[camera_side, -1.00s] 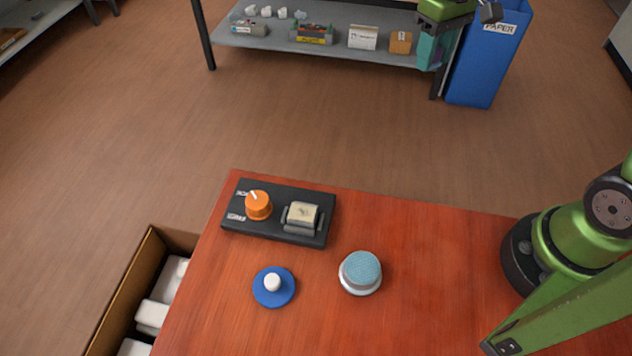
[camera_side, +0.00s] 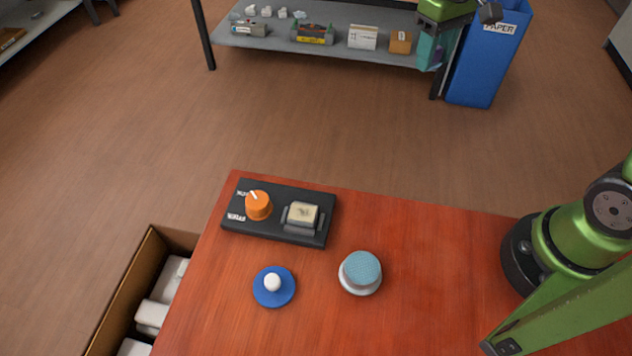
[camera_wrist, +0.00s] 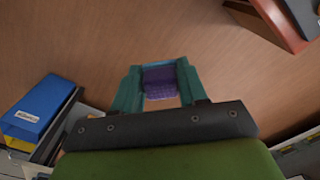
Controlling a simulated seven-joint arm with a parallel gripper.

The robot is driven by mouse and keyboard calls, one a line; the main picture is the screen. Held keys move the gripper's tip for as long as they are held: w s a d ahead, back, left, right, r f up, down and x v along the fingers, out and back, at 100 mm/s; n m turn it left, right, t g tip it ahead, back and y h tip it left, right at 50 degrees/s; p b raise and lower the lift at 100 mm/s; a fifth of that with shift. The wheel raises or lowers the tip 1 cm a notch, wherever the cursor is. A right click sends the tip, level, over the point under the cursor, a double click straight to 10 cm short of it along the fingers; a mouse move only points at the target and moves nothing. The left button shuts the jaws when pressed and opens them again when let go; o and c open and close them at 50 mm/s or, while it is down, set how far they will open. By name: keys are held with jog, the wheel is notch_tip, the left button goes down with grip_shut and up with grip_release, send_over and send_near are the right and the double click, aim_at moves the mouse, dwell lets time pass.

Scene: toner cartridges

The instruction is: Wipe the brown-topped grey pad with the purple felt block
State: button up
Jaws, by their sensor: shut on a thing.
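My gripper (camera_wrist: 160,88) is shut on a purple felt block (camera_wrist: 160,82), held between teal fingers in the wrist view. In the side view my gripper (camera_side: 432,50) is at the top right, in front of the shelf and blue bin, well away from the table. A round pale grey pad (camera_side: 360,285) with a speckled blue top stands on the red-brown table (camera_side: 430,260). A cream-topped block (camera_side: 303,214) sits in grey holders on a black panel (camera_side: 272,234).
An orange knob (camera_side: 258,205) is on the panel. A blue disc with a white knob (camera_side: 273,287) lies left of the round pad. An open carton (camera_side: 128,290) stands beside the table. A shelf (camera_side: 330,48) and a blue paper bin (camera_side: 488,65) are behind.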

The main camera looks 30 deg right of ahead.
jog(key=s+a+f+n, duration=0.25)
jog(key=a+n, duration=0.25)
jog(key=a, duration=1)
jog(key=n, duration=0.4)
send_over(312, 216)
notch_tip(312, 216, down, 4)
jog(key=shift+s+d+f, duration=0.15)
jog(key=shift+f, duration=1.6)
jog(key=shift+s+d+f, duration=0.1)
jog(key=shift+f, duration=1.65)
jog(key=shift+w+a+f, duration=0.15)
jog(key=shift+w+a, duration=1.2)
jog(key=shift+c, duration=0.4)
jog(key=shift+s+d, duration=1.1)
jog(key=shift+d, duration=0.05)
jog(key=shift+s+d+r, duration=0.1)
jog(key=shift+r, duration=0.5)
jog(key=shift+s+d+r, duration=0.1)
jog(key=shift+r, duration=3.35)
